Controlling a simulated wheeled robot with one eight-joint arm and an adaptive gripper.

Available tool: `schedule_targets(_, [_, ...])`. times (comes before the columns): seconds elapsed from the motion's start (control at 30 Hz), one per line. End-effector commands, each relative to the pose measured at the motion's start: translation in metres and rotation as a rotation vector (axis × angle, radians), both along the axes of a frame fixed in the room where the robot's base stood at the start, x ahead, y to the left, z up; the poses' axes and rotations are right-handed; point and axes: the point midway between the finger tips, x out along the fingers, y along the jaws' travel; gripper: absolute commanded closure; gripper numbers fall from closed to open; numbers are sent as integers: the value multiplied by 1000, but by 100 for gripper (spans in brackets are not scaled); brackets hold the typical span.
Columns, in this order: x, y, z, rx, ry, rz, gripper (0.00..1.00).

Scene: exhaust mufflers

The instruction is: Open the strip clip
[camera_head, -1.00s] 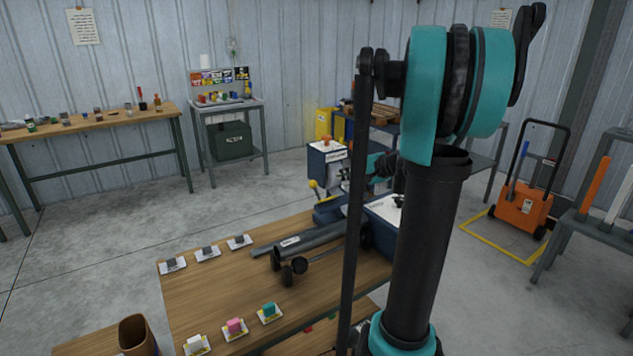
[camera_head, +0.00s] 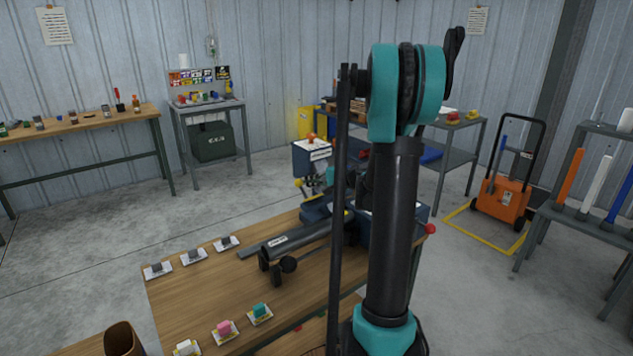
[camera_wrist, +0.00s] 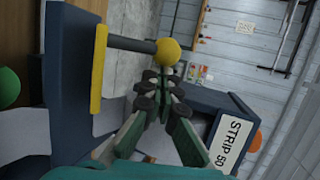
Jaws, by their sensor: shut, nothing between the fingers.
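In the wrist view my gripper (camera_wrist: 159,82) is shut and empty. Its fingertips are just below a yellow ball (camera_wrist: 168,52) on a dark rod from a yellow bar (camera_wrist: 99,70); contact cannot be told. The bar is on a dark blue body (camera_wrist: 68,85). In the head view the labelled box (camera_head: 313,155) stands behind the bench, and my arm mostly hides the gripper. I cannot tell which part is the strip clip.
The wooden bench (camera_head: 190,290) holds a dark muffler pipe (camera_head: 292,240), several grey pieces on cards and several coloured blocks on cards. A brown cup (camera_head: 122,339) stands at the front left. An orange cart (camera_head: 503,203) is at right. The floor at left is clear.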

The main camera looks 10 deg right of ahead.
Motion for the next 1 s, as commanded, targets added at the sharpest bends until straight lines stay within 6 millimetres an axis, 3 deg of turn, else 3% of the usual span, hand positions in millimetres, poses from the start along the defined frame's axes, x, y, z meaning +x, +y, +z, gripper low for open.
schedule_targets(0.4, [4,3,-2,0,0,-1,100])
schedule_targets(0.63, [-7,6,2,0,0,-1,100])
schedule_targets(1.0, [-6,6,2,0,0,-1,100])
